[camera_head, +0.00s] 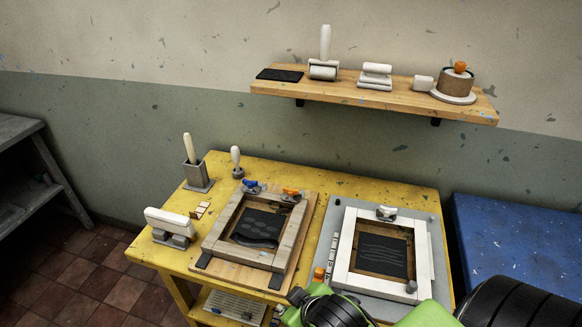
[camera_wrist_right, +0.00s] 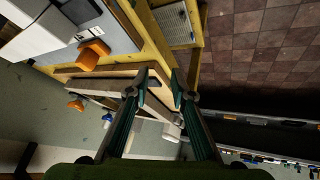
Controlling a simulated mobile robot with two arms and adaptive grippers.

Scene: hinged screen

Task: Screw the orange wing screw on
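An orange wing-shaped piece (camera_head: 292,191) sits at the back edge of the left wooden screen frame (camera_head: 215,226), on the right hinge clamp. It shows small in the right wrist view (camera_wrist_right: 75,104). I cannot tell how far it is screwed in. A blue wing screw (camera_head: 250,184) sits on the clamp left of it. My right arm is at the bottom of the head view, its fingers hidden there. In the right wrist view my right gripper (camera_wrist_right: 161,85) is open and empty, with the wooden board behind its fingers. My left gripper is not in view.
An orange block (camera_head: 319,273) lies at the left edge of the grey board (camera_head: 423,281) with the white screen frame (camera_head: 342,250). A white-handled tool (camera_head: 170,222), a holder (camera_head: 196,176) and a wall shelf (camera_head: 400,98) stand around. A blue table (camera_head: 520,240) is at right.

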